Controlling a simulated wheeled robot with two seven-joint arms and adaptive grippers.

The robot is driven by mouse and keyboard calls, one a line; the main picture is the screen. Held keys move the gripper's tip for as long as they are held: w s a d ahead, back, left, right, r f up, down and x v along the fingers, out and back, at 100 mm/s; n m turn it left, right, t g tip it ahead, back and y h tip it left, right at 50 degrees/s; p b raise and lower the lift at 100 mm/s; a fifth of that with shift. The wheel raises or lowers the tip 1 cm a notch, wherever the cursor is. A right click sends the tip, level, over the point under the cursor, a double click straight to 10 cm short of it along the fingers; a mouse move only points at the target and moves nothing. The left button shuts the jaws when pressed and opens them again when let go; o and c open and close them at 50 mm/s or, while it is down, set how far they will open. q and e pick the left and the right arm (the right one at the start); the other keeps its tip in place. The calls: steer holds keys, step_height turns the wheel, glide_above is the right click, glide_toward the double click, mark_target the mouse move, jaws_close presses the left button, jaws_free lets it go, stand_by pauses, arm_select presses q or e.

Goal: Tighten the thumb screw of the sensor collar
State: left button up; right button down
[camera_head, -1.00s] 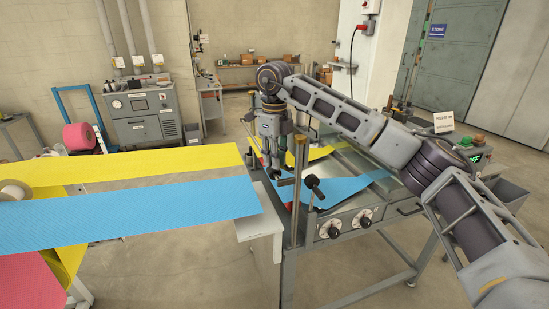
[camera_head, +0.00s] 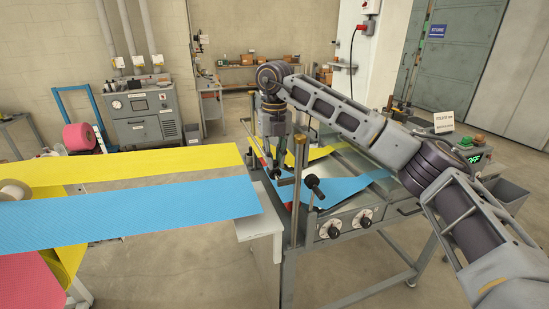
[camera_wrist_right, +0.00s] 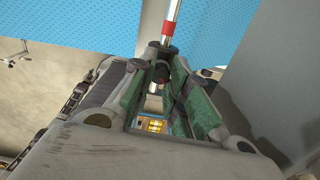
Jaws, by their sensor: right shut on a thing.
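My right gripper (camera_head: 279,160) points down beside the upright brass-coloured post (camera_head: 299,175) at the near end of the machine. In the right wrist view its green-padded fingers (camera_wrist_right: 160,76) are closed around a small dark part, apparently the thumb screw (camera_wrist_right: 160,72), mostly hidden by the fingers. A pale metal rod (camera_wrist_right: 174,12) with a red band runs up just beyond the fingertips. The sensor collar cannot be made out clearly. My left gripper is not in view.
A blue web (camera_head: 130,219) and a yellow web (camera_head: 120,168) stretch in from the left. A black-knobbed lever (camera_head: 313,183) stands close to the right of the gripper. Control knobs (camera_head: 334,231) are on the machine's front. Open floor lies around it.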

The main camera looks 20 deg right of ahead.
mark_target(275, 162)
steer(key=shift+m, duration=0.5)
steer(key=c, duration=1.3)
jaws_free()
steer(key=shift+c, duration=0.2)
steer(key=shift+r, duration=0.1)
step_height(275, 162, up, 12)
stand_by(0.3)
